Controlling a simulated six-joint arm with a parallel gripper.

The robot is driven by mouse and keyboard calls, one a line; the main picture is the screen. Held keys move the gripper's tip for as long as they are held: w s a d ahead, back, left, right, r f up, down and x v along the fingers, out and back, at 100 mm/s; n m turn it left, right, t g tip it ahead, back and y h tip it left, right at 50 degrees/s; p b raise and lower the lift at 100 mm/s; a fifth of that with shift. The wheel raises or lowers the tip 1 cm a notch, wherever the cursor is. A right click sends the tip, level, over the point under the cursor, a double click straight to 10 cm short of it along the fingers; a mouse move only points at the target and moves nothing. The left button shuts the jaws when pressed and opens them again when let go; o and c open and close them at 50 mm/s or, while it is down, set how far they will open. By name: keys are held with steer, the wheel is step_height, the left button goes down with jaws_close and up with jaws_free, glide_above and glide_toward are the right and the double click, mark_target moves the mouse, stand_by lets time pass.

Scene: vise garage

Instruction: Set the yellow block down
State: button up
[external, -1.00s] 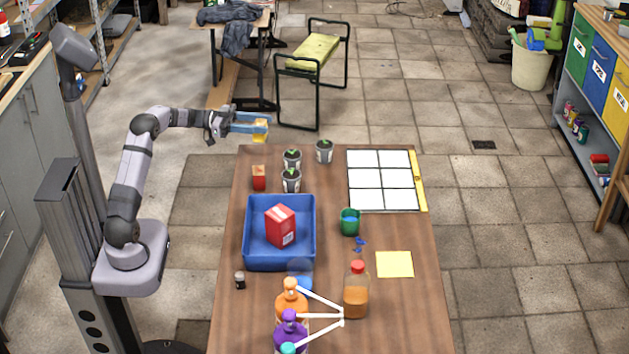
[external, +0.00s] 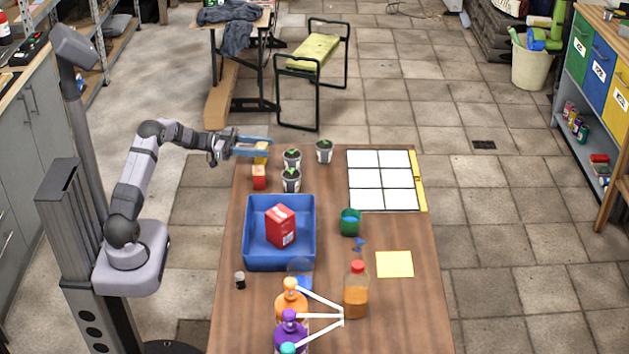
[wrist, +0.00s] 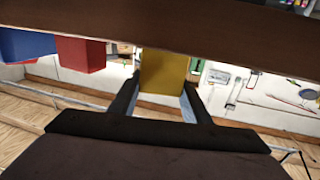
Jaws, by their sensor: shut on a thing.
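The yellow block (external: 261,153) is held between the fingers of my gripper (external: 264,147), over the far left end of the table. In the wrist view the yellow block (wrist: 163,72) sits between the two fingers of my gripper (wrist: 161,88). A red block (external: 259,177) stands on the table just in front of and below the yellow block in the external view. Whether the yellow block touches the table or the red block, I cannot tell. The wrist view also shows a red block (wrist: 80,54) to the left.
Potted seedlings (external: 291,181) stand just right of the blocks. A blue tray (external: 250,254) holding a red box (external: 281,226) lies nearer. A white grid board (external: 383,181), green cup (external: 350,222), yellow square (external: 394,264) and several bottles (external: 356,291) occupy the rest.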

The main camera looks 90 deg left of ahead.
mark_target(241, 160)
steer(key=shift+f, duration=0.2)
steer(key=shift+f, duration=0.1)
steer(key=shift+f, duration=0.1)
steer(key=o, duration=1)
steer(key=shift+o, duration=0.2)
steer(key=shift+f+b, duration=0.15)
steer(key=shift+b, duration=0.25)
steer(key=shift+o, duration=0.5)
steer(key=shift+s+a+f+b, duration=0.15)
steer(key=shift+s+a, duration=0.15)
steer(key=shift+s, duration=1.5)
steer(key=shift+s+a+r+b, duration=0.15)
steer(key=shift+s+a, duration=0.15)
steer(key=shift+s, duration=1.5)
